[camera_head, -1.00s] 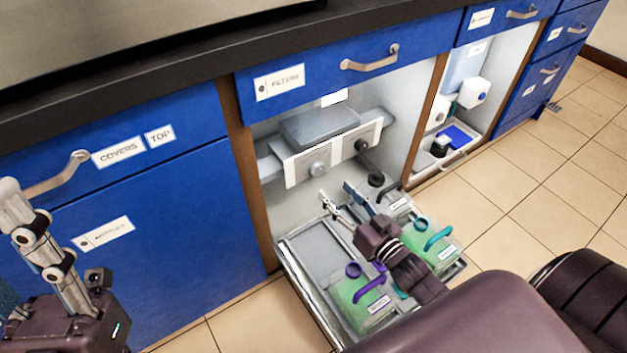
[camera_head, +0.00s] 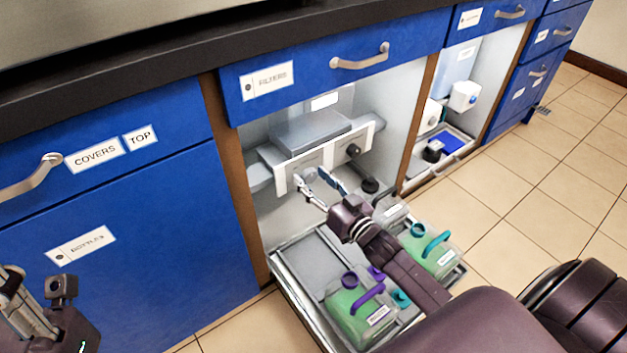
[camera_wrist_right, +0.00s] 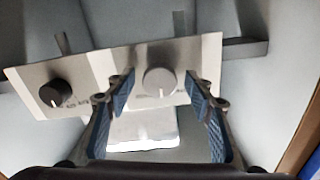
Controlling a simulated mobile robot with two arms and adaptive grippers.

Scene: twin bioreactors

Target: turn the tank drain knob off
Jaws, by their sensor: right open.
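A tilted metal panel (camera_head: 328,157) inside the open cabinet bay carries two round knobs. The light grey knob (camera_head: 309,174) is on the left in the head view, and the dark knob (camera_head: 353,150) is on the right. My right gripper (camera_head: 314,181) is open at the light knob, with one finger to each side of it. The dark knob (camera_wrist_right: 55,94) is outside the fingers. My left gripper (camera_head: 22,300) is partly cut off at lower left.
Below the panel, a pulled-out tray (camera_head: 290,262) holds a green jug with a purple handle (camera_head: 360,308) and another with a teal handle (camera_head: 428,250). A blue drawer (camera_head: 300,80) is above. Tiled floor (camera_head: 540,190) is clear at right.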

